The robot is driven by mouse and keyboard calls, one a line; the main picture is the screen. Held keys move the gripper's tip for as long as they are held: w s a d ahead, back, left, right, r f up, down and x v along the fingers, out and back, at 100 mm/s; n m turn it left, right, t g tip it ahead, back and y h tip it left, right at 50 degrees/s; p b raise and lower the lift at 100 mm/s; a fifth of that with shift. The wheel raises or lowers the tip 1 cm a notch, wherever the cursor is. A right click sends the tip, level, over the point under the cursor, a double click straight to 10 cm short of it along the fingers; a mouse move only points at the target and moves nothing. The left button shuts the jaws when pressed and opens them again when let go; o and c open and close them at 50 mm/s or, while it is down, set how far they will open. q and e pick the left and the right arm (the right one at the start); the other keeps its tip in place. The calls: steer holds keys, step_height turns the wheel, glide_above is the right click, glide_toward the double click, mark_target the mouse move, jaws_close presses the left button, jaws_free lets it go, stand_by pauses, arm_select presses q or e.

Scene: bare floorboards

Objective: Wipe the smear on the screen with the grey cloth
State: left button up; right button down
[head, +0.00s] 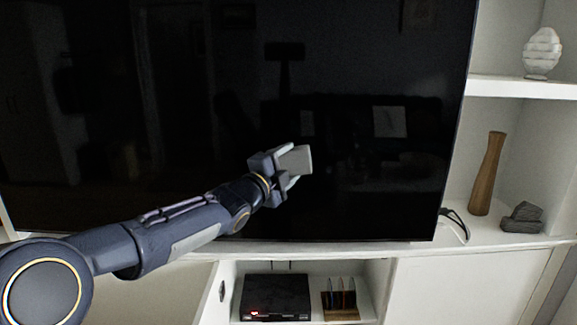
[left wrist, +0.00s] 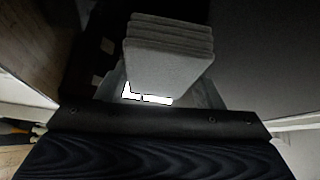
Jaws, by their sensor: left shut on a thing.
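The large dark screen (head: 200,110) fills most of the head view and reflects a dim room. My left gripper (head: 291,165) is shut on the grey cloth (head: 298,159), in front of the lower right part of the screen. The folded cloth (left wrist: 168,55) also shows in the left wrist view, as several stacked layers between the fingers. I cannot tell whether the cloth touches the screen. I cannot make out a smear on the screen. My right gripper is not in view.
A white shelf unit (head: 520,87) stands right of the screen, with a wooden vase (head: 487,175), dark stones (head: 522,217) and a white ornament (head: 542,53). Below the screen are a black box (head: 275,297) and a small wooden rack (head: 340,304). A cable (head: 456,222) lies by the screen's lower right corner.

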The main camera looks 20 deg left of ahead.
arm_select(q)
steer(key=s, duration=0.1)
steer(key=s+d+b, duration=0.1)
steer(key=s+b, duration=0.1)
steer(key=shift+s+d+f, duration=0.1)
steer(key=shift+s+d, duration=0.1)
steer(key=shift+d, duration=0.1)
steer(key=shift+s+d+b, duration=0.3)
steer(key=shift+s+b, duration=0.2)
steer(key=shift+s, duration=0.2)
steer(key=shift+s+d+b, duration=0.3)
steer(key=shift+s+b, duration=0.15)
steer(key=shift+s, duration=0.2)
steer(key=shift+s+d+b, duration=0.25)
steer(key=shift+s+b, duration=0.2)
steer(key=shift+s, duration=0.3)
